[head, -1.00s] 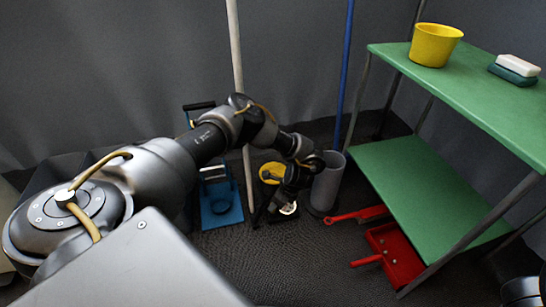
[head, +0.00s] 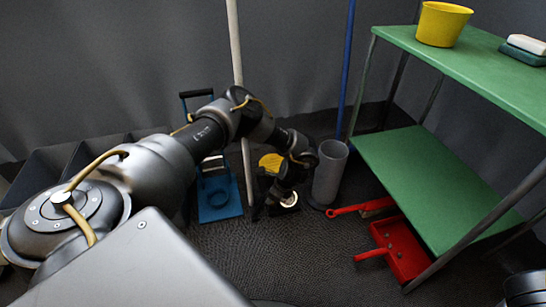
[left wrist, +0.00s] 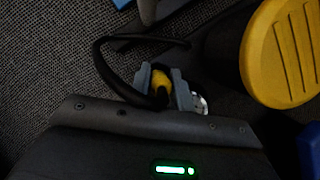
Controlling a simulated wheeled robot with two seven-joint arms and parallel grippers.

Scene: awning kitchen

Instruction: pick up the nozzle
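The nozzle (left wrist: 160,78), a small yellow piece on a curved black hose, sits between the grey-blue fingers of my left gripper (left wrist: 165,88) in the left wrist view. The fingers are on both sides of it; whether they press on it I cannot tell. In the head view my left gripper (head: 284,197) points down at the floor, beside a dark machine with a round yellow top (head: 270,162). That yellow top also shows large at the right of the left wrist view (left wrist: 285,52). The nozzle is hidden behind the gripper in the head view. My right gripper is out of view.
A grey cylindrical bin (head: 330,172) stands just right of the gripper. A blue item (head: 218,197) and a pale pole (head: 237,60) are on its left. A red dustpan (head: 402,250) and a green shelf (head: 420,180) lie farther right. The front floor is clear.

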